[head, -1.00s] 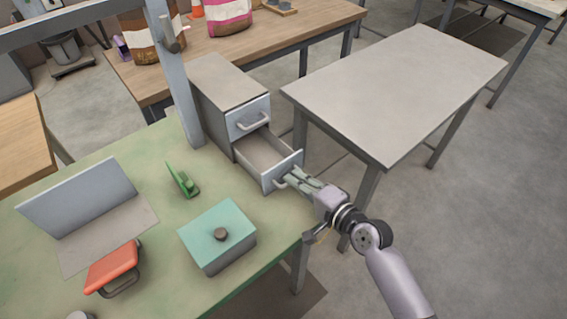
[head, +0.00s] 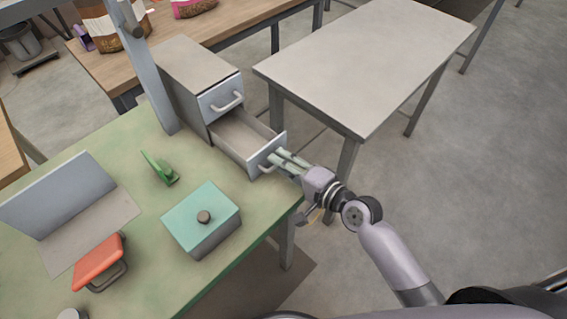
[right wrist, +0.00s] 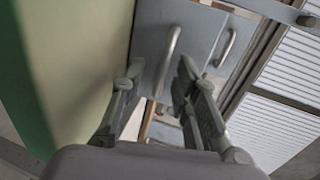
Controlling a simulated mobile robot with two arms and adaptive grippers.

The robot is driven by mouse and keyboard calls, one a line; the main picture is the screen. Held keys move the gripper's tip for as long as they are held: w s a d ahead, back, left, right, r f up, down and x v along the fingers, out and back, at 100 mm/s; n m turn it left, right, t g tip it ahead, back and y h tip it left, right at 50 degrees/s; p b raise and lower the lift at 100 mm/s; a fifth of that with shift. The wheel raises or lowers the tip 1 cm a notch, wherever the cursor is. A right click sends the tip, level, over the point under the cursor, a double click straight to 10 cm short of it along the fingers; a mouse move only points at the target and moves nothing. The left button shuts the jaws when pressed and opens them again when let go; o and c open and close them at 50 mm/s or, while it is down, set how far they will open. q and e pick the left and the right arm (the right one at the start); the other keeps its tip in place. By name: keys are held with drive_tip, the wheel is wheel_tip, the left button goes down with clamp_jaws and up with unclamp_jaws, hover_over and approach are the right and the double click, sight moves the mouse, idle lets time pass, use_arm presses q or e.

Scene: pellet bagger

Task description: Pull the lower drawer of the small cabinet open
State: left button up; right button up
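The small grey cabinet (head: 190,62) stands at the back edge of the green table. Its upper drawer (head: 221,98) is shut. Its lower drawer (head: 267,155) is pulled well out, with an empty-looking interior. My right gripper (head: 279,159) is at the lower drawer's front, around its bar handle. In the right wrist view the handle (right wrist: 168,60) stands between the spread fingers of the right gripper (right wrist: 160,80), with gaps visible on both sides. The fingers look open. My left gripper is not in view.
On the green table (head: 130,206) are a teal box (head: 203,215) with a dark knob, a green stapler-like object (head: 160,168), a red-topped object (head: 97,262) and a grey folded panel (head: 62,195). A bare grey table (head: 365,60) stands right of the cabinet.

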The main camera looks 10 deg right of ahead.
drive_tip(key=v, duration=1.2)
drive_tip(key=shift+f, duration=0.2)
drive_tip(key=s+d+f+n+g+h, duration=0.15)
drive_tip(key=d+f, duration=0.25)
drive_tip(key=f, duration=0.7)
drive_tip(key=s+d+f+n+g+h, duration=0.1)
drive_tip(key=s+d+f+h, duration=0.15)
drive_tip(key=f, duration=0.85)
drive_tip(key=s+d+f+n+g+h, duration=0.1)
drive_tip(key=d+f+n+g+h, duration=0.3)
drive_tip(key=f, duration=0.6)
drive_tip(key=s+f+n+g, duration=0.2)
drive_tip(key=s+f+n, duration=0.1)
drive_tip(key=s+f, duration=0.6)
drive_tip(key=s+a+f+n+g+h, duration=0.1)
drive_tip(key=s+f+n+g, duration=0.2)
drive_tip(key=s+f, duration=0.7)
drive_tip(key=s+n, duration=0.1)
drive_tip(key=s, duration=0.7)
drive_tip(key=shift+a+f, duration=0.35)
